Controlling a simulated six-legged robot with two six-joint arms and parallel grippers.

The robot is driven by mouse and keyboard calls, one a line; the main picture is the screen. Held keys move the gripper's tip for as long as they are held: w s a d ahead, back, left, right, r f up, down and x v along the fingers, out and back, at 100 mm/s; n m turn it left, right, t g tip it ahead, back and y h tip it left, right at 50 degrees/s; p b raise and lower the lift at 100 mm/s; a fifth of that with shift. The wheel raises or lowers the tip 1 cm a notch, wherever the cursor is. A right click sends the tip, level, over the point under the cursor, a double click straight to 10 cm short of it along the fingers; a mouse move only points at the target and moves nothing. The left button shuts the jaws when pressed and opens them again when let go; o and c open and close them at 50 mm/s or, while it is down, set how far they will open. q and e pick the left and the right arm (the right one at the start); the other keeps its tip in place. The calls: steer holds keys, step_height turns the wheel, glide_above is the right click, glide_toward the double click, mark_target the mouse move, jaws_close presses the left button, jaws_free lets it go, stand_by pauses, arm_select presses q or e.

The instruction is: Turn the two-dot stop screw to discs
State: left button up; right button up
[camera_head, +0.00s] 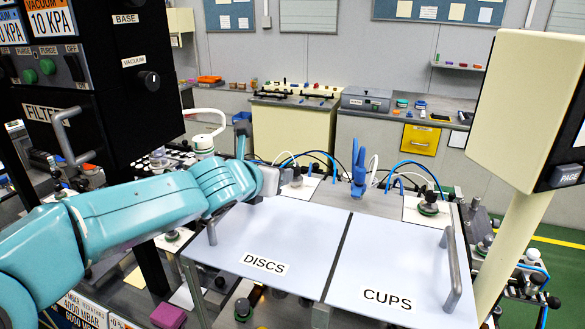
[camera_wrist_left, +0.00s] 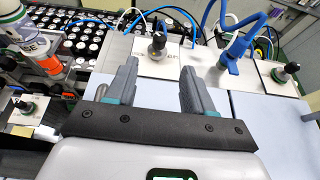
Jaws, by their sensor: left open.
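My left gripper (camera_head: 270,181) reaches in over the far edge of the white DISCS panel (camera_head: 275,225). In the left wrist view its jaws (camera_wrist_left: 158,72) are apart with nothing between them. A dark knobbed screw (camera_wrist_left: 157,42) on a white plate stands just beyond the fingertips, apart from them. A second dark knobbed screw (camera_wrist_left: 285,72) stands on a plate at the right; it also shows in the head view (camera_head: 429,204), beyond the white CUPS panel (camera_head: 395,240). No dot marks are legible on either screw, so I cannot tell which is the two-dot one. My right gripper is out of view.
A blue fitting with hoses (camera_head: 358,175) rises between the two plates. A cream-coloured box on a post (camera_head: 525,110) stands at the right. A black cabinet (camera_head: 125,85) stands at the left. Metal handles rise from the panels' outer sides.

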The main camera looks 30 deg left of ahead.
mark_target(294, 168)
arm_select(q)
steer(key=x, duration=1.3)
steer(key=shift+w+f, duration=0.15)
steer(key=shift+w, duration=0.05)
steer(key=shift+w+a+f, duration=0.15)
steer(key=shift+w+f, duration=0.05)
steer(key=shift+w, duration=0.05)
steer(key=shift+s+r, duration=0.1)
steer(key=shift+s, duration=0.05)
